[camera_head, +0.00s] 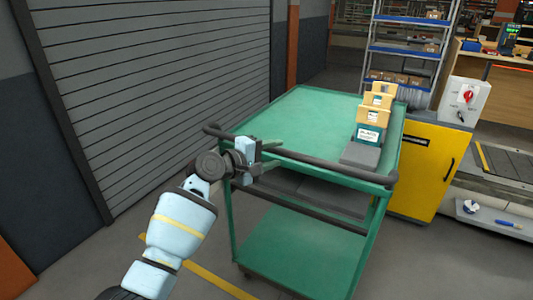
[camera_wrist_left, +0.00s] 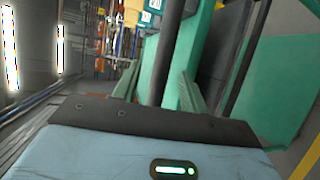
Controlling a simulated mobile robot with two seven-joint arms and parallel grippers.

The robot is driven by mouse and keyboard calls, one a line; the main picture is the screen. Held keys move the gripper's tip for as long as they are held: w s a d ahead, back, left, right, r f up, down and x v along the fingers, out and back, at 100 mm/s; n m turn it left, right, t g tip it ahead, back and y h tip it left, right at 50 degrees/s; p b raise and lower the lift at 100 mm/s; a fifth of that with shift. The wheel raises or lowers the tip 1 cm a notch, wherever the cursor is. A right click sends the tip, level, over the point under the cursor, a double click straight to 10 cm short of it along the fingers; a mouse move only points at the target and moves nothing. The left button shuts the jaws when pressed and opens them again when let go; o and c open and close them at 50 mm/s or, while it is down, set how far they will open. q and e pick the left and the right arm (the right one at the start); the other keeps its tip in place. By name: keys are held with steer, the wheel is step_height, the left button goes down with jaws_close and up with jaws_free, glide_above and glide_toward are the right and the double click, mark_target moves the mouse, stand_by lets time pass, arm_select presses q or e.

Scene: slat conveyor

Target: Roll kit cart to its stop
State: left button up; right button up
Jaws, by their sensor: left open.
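The kit cart is a green two-shelf trolley (camera_head: 300,108) with a dark push handle (camera_head: 330,172) along its near end. Cartons and a grey box stand on its top shelf at the right. My left gripper (camera_head: 272,155) is open at the left part of the handle. In the left wrist view its two fingers (camera_wrist_left: 158,88) stand apart, with a dark bar (camera_wrist_left: 168,50) and green cart frame showing between them. I cannot tell whether the fingers touch the handle. No cart stop can be made out. My right gripper is not in view.
A grey shutter wall (camera_head: 160,80) runs along the left. A yellow cabinet (camera_head: 425,165) stands close to the cart's right side, with a conveyor (camera_head: 505,165) beyond. A blue shelf rack (camera_head: 405,48) is behind. A yellow floor line (camera_head: 215,280) passes below my left arm.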

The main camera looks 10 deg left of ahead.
arm_select(q)
steer(key=shift+v, duration=0.95)
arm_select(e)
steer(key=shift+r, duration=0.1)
arm_select(q)
steer(key=s+a+f+m+g+y+p, duration=0.1)
steer(key=s+a+f+m+y+p, duration=0.15)
steer(key=s+f, duration=1)
steer(key=s+a+f+m+y+p, duration=0.15)
steer(key=s+a+f+y, duration=0.25)
steer(key=s+f, duration=0.85)
steer(key=s+a+f+m+g+y+p, duration=0.1)
steer(key=s+a+f+m, duration=0.1)
steer(key=s, duration=1.2)
steer(key=s+a+f+m+g+y+p, duration=0.1)
steer(key=s+m, duration=0.5)
steer(key=s, duration=0.8)
step_height(320, 180, down, 3)
steer(key=shift+s+a+r, duration=0.1)
steer(key=shift+s+a, duration=0.3)
steer(key=shift+a, duration=0.05)
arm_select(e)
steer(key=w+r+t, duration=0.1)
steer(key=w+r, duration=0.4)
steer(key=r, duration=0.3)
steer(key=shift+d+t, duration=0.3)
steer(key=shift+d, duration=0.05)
